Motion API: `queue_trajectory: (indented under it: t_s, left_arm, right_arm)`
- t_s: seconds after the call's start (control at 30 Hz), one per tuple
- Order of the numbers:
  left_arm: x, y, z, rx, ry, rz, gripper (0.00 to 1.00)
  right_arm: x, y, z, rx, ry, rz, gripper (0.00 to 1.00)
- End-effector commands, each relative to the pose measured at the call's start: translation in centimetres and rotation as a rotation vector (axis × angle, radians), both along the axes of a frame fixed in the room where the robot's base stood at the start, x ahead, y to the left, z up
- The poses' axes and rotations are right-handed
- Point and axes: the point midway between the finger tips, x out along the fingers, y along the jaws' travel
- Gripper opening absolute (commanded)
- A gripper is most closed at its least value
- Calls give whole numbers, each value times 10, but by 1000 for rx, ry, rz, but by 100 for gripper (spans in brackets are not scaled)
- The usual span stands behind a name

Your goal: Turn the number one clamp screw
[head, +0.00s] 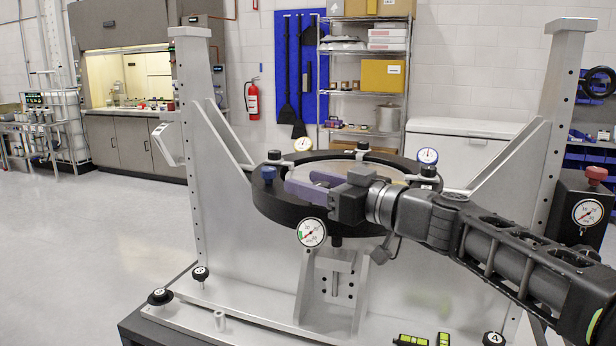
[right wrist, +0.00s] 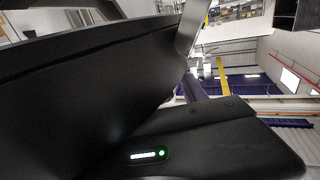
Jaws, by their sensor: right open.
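A round mirror (head: 345,166) lies in a thick black ring (head: 270,202) on the metal fixture. Clamps with black knobs stand around the ring: at the back left (head: 275,155), at the back (head: 363,146) and at the right (head: 429,171). A blue knob (head: 268,173) stands at the ring's left front. I cannot read which clamp screw is number one. My right gripper (head: 298,186) is open, its purple fingers pointing left over the ring's front, near the blue knob. I see nothing held. A purple finger (right wrist: 194,88) also shows in the right wrist view, beside a large dark surface. My left gripper is out of view.
Metal uprights (head: 190,110) flank the ring. Dial gauges, one at the front (head: 312,232), sit around it. Numbered black knobs (head: 160,296) stand on the base plate. A dark box with a gauge (head: 587,212) stands at the right. The floor at left is clear.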

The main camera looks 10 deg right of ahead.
Motion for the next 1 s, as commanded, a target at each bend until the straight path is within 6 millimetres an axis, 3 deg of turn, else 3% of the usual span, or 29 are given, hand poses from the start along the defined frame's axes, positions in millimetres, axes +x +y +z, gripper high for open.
queue_trajectory:
  t_s: [0.37, 1.0]
  left_arm:
    - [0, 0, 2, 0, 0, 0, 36]
    - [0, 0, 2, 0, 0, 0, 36]
  right_arm:
    - [6, 5, 0, 1, -1, 1, 50]
    - [6, 5, 0, 0, 0, 0, 0]
